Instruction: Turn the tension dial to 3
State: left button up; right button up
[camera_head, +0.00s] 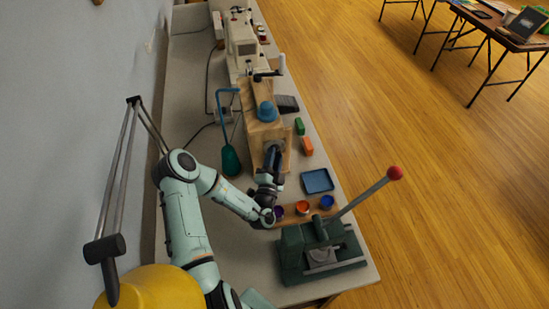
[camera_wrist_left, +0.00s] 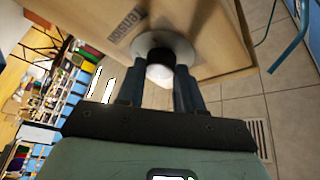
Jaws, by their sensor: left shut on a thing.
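The tension dial (camera_wrist_left: 160,68) is a dark and pale knob on a round metal plate (camera_wrist_left: 178,44), on the face of a wooden box. A printed label (camera_wrist_left: 128,25) sits beside it in the left wrist view; no number or pointer can be read. My left gripper (camera_head: 272,158) is at the box's near face, its fingers shut on the knob from both sides. In the head view the gripper hides the dial. The wooden box (camera_head: 262,132) stands on the bench with a blue cone-shaped piece (camera_head: 266,111) on top. My right gripper is not in view.
A green press (camera_head: 320,262) with a red-knobbed lever (camera_head: 394,173) stands at the bench's near end. Several paint pots (camera_head: 303,207) and a blue tray (camera_head: 317,181) lie near my forearm. A green lamp (camera_head: 231,159) stands left of the box; a sewing machine (camera_head: 240,42) stands behind.

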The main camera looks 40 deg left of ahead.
pick_arm(q)
jog(key=m, duration=0.1)
jog(key=m+g+h, duration=0.1)
jog(key=m, duration=0.1)
jog(key=m+h, duration=0.1)
jog(key=m, duration=0.1)
jog(key=shift+r+g, duration=0.3)
jog(key=shift+m, duration=0.4)
jog(key=o, duration=1)
jog(key=shift+s+f, duration=0.1)
jog(key=shift+s, duration=0.05)
